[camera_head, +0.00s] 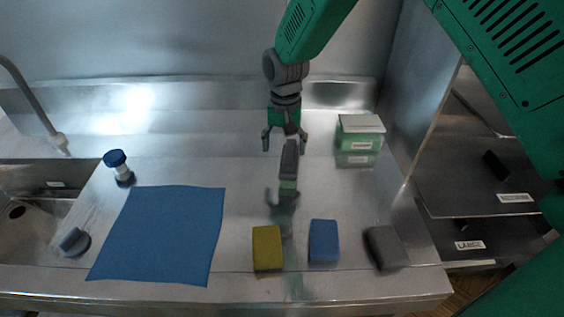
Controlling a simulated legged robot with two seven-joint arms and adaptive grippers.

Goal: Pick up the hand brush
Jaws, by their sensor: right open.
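What looks like the hand brush (290,162) is a narrow dark grey piece with a greenish near end. It lies lengthwise on the steel counter near the middle of the head view. My right gripper (284,142) comes down from the top and is open. Its fingers are spread to the left and right of the brush's far end. The gripper partly hides that end, and I cannot tell whether they touch. My left gripper is not in view.
A blue cloth (162,235), a yellow sponge (267,248), a blue sponge (323,241) and a dark grey pad (386,247) lie in front. A green-and-white box (360,133) stands right, a blue-capped shaker (118,165) left. A blue-grey object (74,242) lies by the sink (35,172).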

